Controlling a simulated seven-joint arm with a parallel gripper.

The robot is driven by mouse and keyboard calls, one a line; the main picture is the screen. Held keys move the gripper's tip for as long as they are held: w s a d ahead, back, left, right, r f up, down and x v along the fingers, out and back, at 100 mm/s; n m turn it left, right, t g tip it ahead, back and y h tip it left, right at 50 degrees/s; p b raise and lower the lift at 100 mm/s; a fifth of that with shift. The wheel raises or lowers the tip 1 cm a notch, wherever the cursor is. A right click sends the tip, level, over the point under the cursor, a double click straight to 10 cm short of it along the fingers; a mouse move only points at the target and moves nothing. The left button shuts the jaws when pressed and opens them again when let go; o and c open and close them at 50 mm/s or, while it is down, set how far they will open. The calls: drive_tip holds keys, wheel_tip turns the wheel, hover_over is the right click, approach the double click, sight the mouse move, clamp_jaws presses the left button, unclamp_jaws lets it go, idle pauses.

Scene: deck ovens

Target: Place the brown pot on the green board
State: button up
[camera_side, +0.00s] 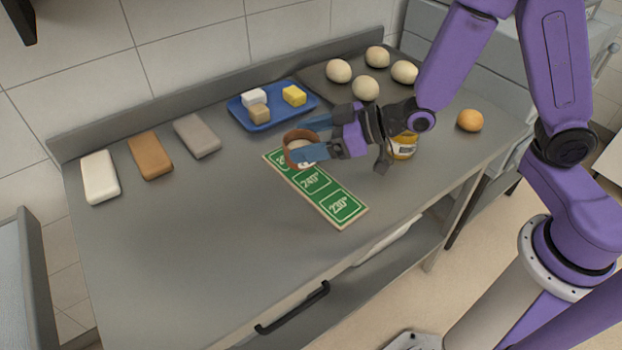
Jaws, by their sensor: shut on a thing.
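The brown pot (289,154) is a small round open vessel with a pale inside. It is at the far left end of the green board (345,206). The board is a long strip with white temperature markings, and "240°" and "230°" are readable. My gripper (304,146) is shut on the pot, with one blue finger at its far side and one at its near side. The pot overlaps the board's far end in the picture. I cannot tell whether it touches the board or hangs just above it. My gripper hides part of the pot's right side.
A jar (403,147) stands behind my wrist, and an orange (470,120) lies to its right. A blue tray (240,118) holds small blocks. A dark tray (320,87) holds several dough balls. White, brown (150,155) and grey blocks lie left. The counter's front left is clear.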

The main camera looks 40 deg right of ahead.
drive_tip(key=w+d, duration=0.1)
drive_tip(key=d, duration=0.2)
hover_over(320, 181)
drive_tip(key=shift+w+a+f, duration=0.1)
drive_tip(key=shift+f, duration=2.1)
drive_tip(key=shift+w+a+f, duration=0.1)
drive_tip(key=shift+f, duration=2.05)
drive_tip(key=shift+f, duration=0.15)
drive_tip(key=o, duration=1.2)
drive_tip(key=shift+d, duration=0.1)
drive_tip(key=shift+s+d+r, duration=0.15)
drive_tip(key=shift+s+r, duration=0.05)
drive_tip(key=shift+r, duration=0.05)
drive_tip(key=shift+v, duration=3.5)
